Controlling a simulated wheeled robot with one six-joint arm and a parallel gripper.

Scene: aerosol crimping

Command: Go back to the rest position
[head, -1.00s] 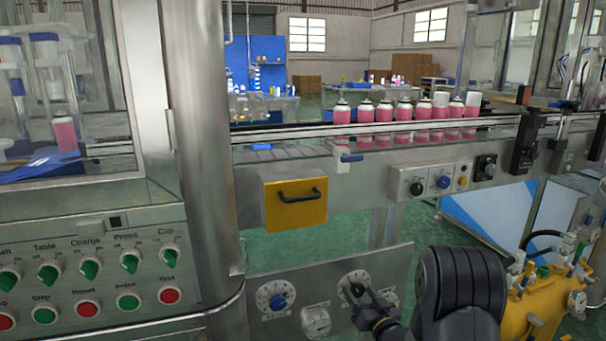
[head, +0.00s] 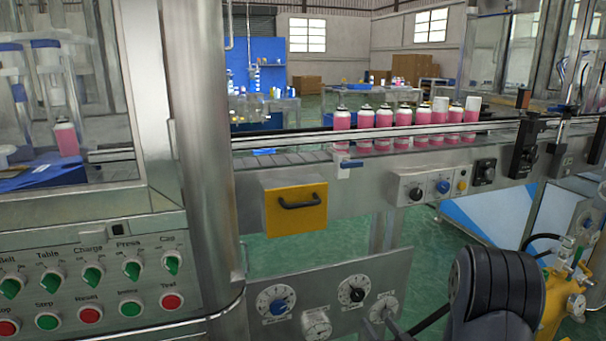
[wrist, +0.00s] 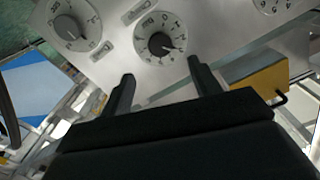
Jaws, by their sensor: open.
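My gripper (wrist: 162,80) shows in the wrist view with its two dark fingers apart and nothing between them. Beyond the fingertips is the grey dial panel (wrist: 115,62), seen turned over. A dial with a dark knob (wrist: 159,46) lies just past the gap between the fingers, and I see no contact. In the head view my dark arm (head: 495,295) is at the lower right, in front of the machine. The gripper itself cannot be made out clearly there. The dial panel (head: 270,325) carries a blue-knob dial (head: 278,301) and a black-knob dial (head: 351,291).
A conveyor (head: 290,158) carries several pink cans (head: 384,128) behind the panel. The button console (head: 90,280) is lower left. A yellow unit (head: 558,305) with fittings stands right of my arm.

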